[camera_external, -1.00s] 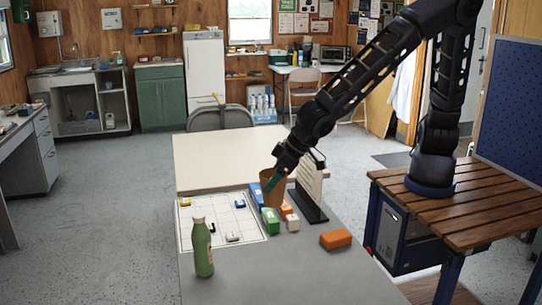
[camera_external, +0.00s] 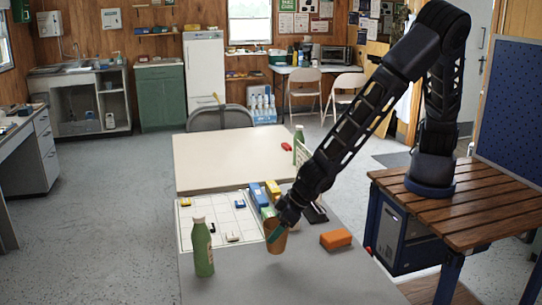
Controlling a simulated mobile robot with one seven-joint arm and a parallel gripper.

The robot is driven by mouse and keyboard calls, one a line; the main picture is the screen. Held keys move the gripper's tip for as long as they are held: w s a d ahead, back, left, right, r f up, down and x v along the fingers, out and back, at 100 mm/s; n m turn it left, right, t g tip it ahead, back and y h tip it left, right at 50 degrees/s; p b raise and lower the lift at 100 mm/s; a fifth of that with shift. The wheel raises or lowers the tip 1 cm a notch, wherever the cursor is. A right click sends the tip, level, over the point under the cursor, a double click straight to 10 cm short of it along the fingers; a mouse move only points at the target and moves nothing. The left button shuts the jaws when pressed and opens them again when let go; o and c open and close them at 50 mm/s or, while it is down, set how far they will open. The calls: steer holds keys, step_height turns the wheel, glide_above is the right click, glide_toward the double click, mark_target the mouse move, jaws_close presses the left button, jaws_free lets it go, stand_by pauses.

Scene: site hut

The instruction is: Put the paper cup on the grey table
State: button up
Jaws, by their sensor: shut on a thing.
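The brown paper cup (camera_external: 276,246) is upright in my gripper (camera_external: 277,229), over the near half of the grey table (camera_external: 290,280). My gripper is shut on the cup from above and partly hides its upper part. I cannot tell whether the cup's base touches the tabletop. The cup is beside the white grid board and left of an orange block.
A green bottle (camera_external: 203,248) stands at the left near edge. A white grid board (camera_external: 187,224) with small pieces, colored blocks (camera_external: 273,188) and an orange block (camera_external: 335,239) are around. A beige table (camera_external: 225,160) adjoins behind. The front middle is clear.

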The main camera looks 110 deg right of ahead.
steer(key=shift+f, duration=2.2)
steer(key=shift+f, duration=0.1)
steer(key=o, duration=0.9)
steer(key=shift+o, duration=0.2)
